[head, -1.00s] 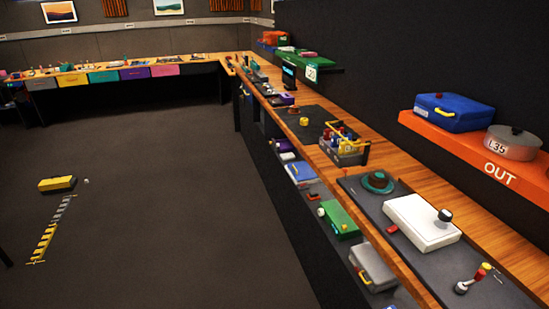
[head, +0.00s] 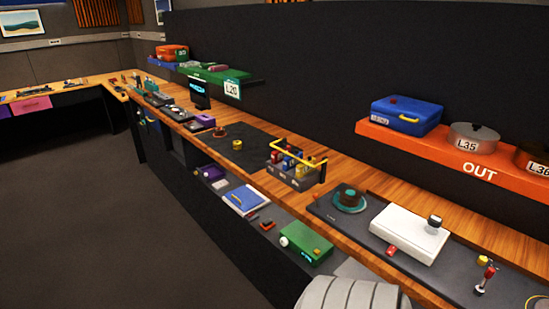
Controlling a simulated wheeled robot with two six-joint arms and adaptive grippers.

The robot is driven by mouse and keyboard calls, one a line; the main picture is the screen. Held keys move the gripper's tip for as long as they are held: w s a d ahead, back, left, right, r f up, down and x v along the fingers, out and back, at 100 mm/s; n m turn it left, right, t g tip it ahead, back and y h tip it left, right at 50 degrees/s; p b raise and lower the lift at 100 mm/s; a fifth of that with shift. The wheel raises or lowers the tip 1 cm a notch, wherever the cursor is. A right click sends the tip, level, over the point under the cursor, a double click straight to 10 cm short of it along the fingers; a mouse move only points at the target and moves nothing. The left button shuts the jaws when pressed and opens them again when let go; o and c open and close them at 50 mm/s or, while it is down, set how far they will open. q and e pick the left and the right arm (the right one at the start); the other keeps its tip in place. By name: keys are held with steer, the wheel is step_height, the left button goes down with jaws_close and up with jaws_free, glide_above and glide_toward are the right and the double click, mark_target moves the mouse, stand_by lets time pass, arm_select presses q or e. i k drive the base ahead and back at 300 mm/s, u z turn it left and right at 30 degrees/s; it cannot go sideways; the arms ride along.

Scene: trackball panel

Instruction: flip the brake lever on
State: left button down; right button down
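A dark panel (head: 331,212) lies on the wooden bench at the right. On it stands a small lever (head: 487,274) with a red grip, a yellow top and a thin metal rod; it looks like the brake lever, but no label is readable. The lever leans a little to the right in the picture. A white box (head: 408,233) with a black knob (head: 435,221) is left of it, and a teal and dark round dial (head: 349,198) is farther left. Neither gripper is in view, and nothing touches the lever.
An orange OUT shelf (head: 440,152) holds a blue case (head: 407,115) and lidded pots above the bench. A caddy with a yellow handle (head: 297,163) stands farther along. Lower shelves hold a green box (head: 306,244). Open floor lies left. A white ribbed part, probably mine, is at the bottom.

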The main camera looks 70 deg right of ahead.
mark_target(315, 194)
steer(key=z, duration=0.4)
steer(key=i, duration=0.9)
steer(key=z, duration=1.2)
steer(key=i, duration=0.4)
steer(key=z, duration=0.35)
